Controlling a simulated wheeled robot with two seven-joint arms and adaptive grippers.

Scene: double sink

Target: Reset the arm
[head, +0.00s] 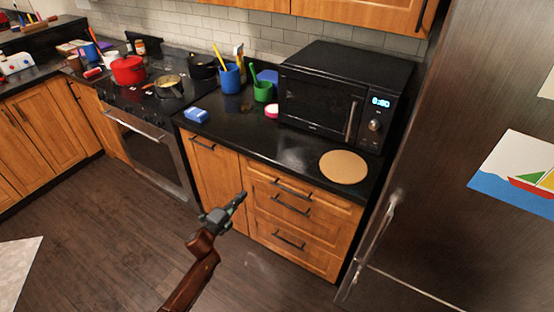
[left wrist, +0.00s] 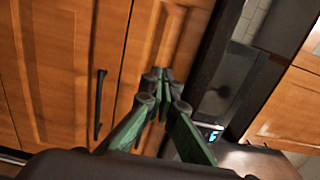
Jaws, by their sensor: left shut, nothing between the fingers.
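My left gripper (head: 238,200) hangs in the air in front of the wooden drawers in the head view, its arm coming up from the bottom. It points up and to the right. In the left wrist view its green fingers (left wrist: 161,72) meet at the tips, with nothing held between them. Behind them are wooden cabinet doors (left wrist: 60,60) with a dark handle. The gripper appears apart from the cabinet fronts. My right gripper is in neither view.
The black counter (head: 290,158) carries a black microwave (head: 325,95), a round tan board (head: 343,167), a blue cup (head: 230,78), a green cup (head: 263,91) and a blue sponge (head: 196,115). A stove (head: 145,140) stands left, a fridge (head: 470,120) right.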

